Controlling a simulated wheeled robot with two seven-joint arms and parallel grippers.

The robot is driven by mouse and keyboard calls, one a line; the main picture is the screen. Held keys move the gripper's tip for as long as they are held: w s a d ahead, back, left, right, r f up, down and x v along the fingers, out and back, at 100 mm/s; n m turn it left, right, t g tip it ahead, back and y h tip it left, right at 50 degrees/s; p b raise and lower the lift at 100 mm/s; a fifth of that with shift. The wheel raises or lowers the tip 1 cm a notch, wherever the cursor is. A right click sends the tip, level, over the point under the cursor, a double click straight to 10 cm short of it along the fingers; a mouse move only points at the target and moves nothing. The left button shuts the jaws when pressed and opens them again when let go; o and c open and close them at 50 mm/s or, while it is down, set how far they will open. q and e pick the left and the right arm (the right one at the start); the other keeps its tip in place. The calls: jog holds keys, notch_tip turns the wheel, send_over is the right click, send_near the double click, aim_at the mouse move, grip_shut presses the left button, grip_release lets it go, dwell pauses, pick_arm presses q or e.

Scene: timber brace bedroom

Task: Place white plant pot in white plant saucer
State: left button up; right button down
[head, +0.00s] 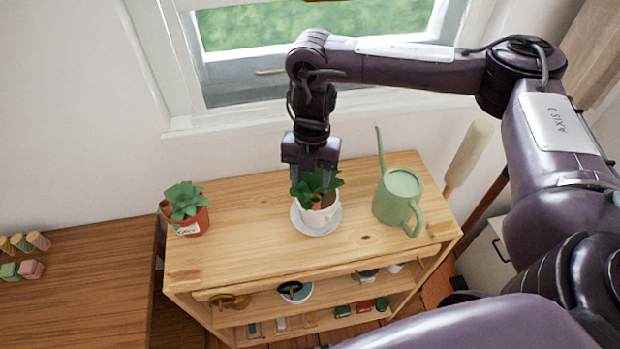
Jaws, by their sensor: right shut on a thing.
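The white plant pot (317,216) holds a green leafy plant and brown soil. It stands over the white plant saucer (300,224) on top of the wooden shelf unit. The saucer's rim shows around the pot's base; I cannot tell whether the pot touches it. My right gripper (312,180) points down from above, its fingers among the leaves at the pot's back rim. It is shut on the pot, and the leaves partly hide the fingertips. My left gripper is not in view.
A green watering can (400,196) stands close to the right of the pot. A terracotta pot with a succulent (186,210) stands at the shelf top's left end. Clear wood (250,215) lies between. The window (290,50) is behind.

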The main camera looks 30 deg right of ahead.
jog(key=c, duration=0.6)
grip_release()
jog(key=shift+s, duration=0.1)
jog(key=shift+c, duration=0.2)
jog(key=r, duration=0.4)
jog(key=w+r, duration=0.1)
jog(key=r, duration=0.3)
jog(key=d+r, duration=0.1)
jog(key=r, duration=0.3)
jog(key=shift+w+p, duration=0.25)
jog(key=shift+p, duration=0.15)
